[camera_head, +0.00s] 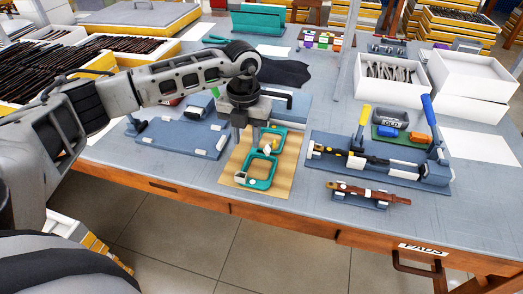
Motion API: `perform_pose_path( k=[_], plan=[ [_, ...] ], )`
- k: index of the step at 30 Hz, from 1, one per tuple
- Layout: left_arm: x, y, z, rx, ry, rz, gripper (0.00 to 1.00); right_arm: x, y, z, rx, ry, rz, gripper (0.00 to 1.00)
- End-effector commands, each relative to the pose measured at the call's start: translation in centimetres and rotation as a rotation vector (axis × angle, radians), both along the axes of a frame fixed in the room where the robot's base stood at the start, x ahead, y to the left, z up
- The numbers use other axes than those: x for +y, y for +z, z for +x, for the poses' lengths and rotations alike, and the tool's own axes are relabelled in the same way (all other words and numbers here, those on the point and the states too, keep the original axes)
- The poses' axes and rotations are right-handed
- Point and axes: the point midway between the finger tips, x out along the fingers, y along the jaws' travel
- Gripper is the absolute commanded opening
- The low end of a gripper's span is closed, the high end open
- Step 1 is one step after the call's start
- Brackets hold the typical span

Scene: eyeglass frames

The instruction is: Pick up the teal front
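The teal front (274,172) lies on a tan mat (285,183) near the front edge of the table. Its two teal rims show, one nearer the table edge and one farther back. Small pale pieces show at the rims. My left gripper (247,140) points down over the left side of the front, by its middle. Its two fingers are apart and nothing shows between them. I cannot tell whether the fingertips touch the front. My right gripper is not in view.
A grey-blue fixture (182,139) stands left of the mat. A longer fixture (405,172) with yellow and blue handles stands right, with a smaller brown-topped one (368,192) in front. A dark cloth (283,72) and a white box of tools (392,90) lie farther back.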

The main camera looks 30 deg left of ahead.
Motion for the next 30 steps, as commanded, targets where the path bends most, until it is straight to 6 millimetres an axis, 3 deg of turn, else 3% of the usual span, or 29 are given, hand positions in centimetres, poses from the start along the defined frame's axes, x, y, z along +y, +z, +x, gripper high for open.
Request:
perform_pose_path(
  k=[8, 17, 26, 30],
  plan=[
    [0.0, -2.3, 0.0, 0.001, -0.001, 0.000, 0.34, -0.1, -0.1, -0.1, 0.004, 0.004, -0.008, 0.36],
    [0.4, -6.5, -0.1, 0.001, -0.002, -0.002, 0.34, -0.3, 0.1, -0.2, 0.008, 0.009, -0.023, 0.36],
    [0.4, -7.1, 0.0, -0.003, -0.002, -0.003, 0.34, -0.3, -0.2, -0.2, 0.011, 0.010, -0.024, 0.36],
    [0.4, -7.0, 0.0, -0.003, -0.002, -0.003, 0.00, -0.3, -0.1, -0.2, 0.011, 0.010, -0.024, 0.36]
  ],
)
